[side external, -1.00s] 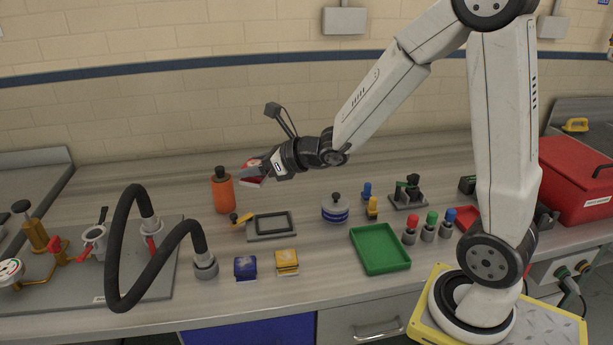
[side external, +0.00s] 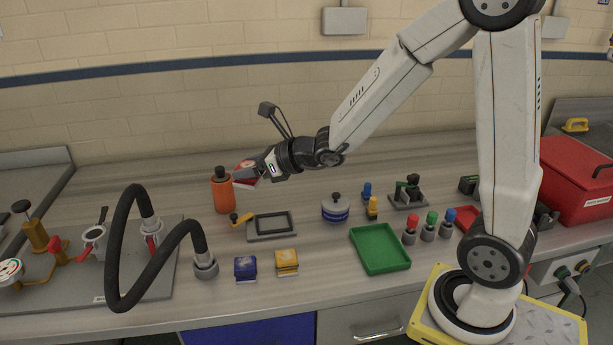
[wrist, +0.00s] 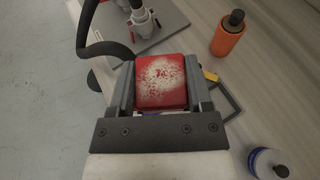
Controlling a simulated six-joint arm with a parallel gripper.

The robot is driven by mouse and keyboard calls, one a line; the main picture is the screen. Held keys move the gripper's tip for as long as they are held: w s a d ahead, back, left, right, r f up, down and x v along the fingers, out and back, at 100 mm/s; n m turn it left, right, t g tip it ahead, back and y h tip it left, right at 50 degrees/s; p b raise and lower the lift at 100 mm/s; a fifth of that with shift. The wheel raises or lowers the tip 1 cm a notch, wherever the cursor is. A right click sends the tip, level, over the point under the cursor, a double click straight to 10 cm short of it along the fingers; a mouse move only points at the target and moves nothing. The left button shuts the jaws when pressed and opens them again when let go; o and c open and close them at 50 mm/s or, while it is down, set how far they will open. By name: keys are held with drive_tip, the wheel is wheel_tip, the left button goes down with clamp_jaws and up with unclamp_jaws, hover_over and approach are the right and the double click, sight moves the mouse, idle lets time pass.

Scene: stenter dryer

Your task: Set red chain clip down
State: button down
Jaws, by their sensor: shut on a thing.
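My gripper (side external: 254,173) is shut on the red chain clip (side external: 245,169) and holds it in the air above the bench, close to the orange bottle. In the wrist view the red clip (wrist: 161,82) sits between the two jaws of my gripper (wrist: 160,88), with a worn whitish patch on its upper face. Its underside is mostly hidden. A blue clip (side external: 245,268) and a yellow clip (side external: 287,262) lie side by side on the bench, nearer the front edge.
An orange bottle (side external: 222,191) with a dark cap stands just left of my gripper. A dark-framed fixture (side external: 271,226) with a yellow handle lies below. A black hose (side external: 128,225) arches at left. A green tray (side external: 380,249) lies right.

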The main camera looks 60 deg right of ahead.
idle(0.5)
drive_tip(key=s+d+f+m+h, duration=0.1)
drive_tip(key=s+d+f, duration=0.1)
drive_tip(key=d, duration=0.6)
drive_tip(key=s+d+f+m+h, duration=0.1)
drive_tip(key=s+d+f, duration=0.2)
drive_tip(key=d, duration=0.5)
drive_tip(key=s+d+f+m+h, duration=0.1)
drive_tip(key=d+f, duration=0.3)
drive_tip(key=d, duration=0.5)
drive_tip(key=shift+s+f+t+h, duration=0.2)
drive_tip(key=shift+s+t+h, duration=0.25)
drive_tip(key=shift+s, duration=0.4)
drive_tip(key=w+d+f, duration=0.2)
drive_tip(key=w+f, duration=0.1)
drive_tip(key=w+d+f, duration=0.2)
drive_tip(key=w, duration=0.2)
drive_tip(key=w+d+f, duration=0.2)
drive_tip(key=w+f, duration=0.1)
drive_tip(key=w, duration=0.1)
drive_tip(key=shift+w+f, duration=0.2)
drive_tip(key=shift+f, duration=0.1)
drive_tip(key=shift+w+d+f, duration=0.15)
drive_tip(key=shift+w+f, duration=0.15)
drive_tip(key=shift+f, duration=0.05)
